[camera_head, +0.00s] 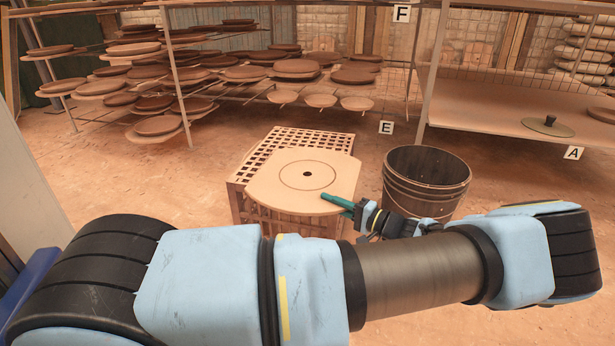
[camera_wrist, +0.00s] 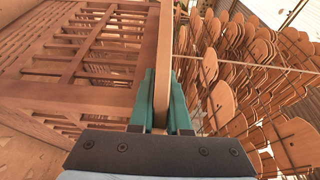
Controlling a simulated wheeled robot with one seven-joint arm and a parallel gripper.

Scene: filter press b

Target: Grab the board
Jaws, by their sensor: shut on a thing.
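The board (camera_head: 285,177) is a pale flat panel with a small dark central hole, a drawn ring and cut edges. It lies level over the slatted crate (camera_head: 252,200); I cannot tell whether it rests on it or is slightly raised. My gripper (camera_head: 337,201) has teal fingers shut on the board's right front edge. In the wrist view, the board (camera_wrist: 164,60) shows edge-on between the two fingers (camera_wrist: 161,100), with the crate's slats (camera_wrist: 90,45) on the left. Part of the crate's front is hidden by my arm.
A wooden bucket (camera_head: 427,175) stands just right of the crate, close to my gripper. Racks of round boards (camera_head: 160,85) stand at the back left. A shelf (camera_head: 500,115) at the back right holds a disc with a knob (camera_head: 549,125). Floor left of the crate is clear.

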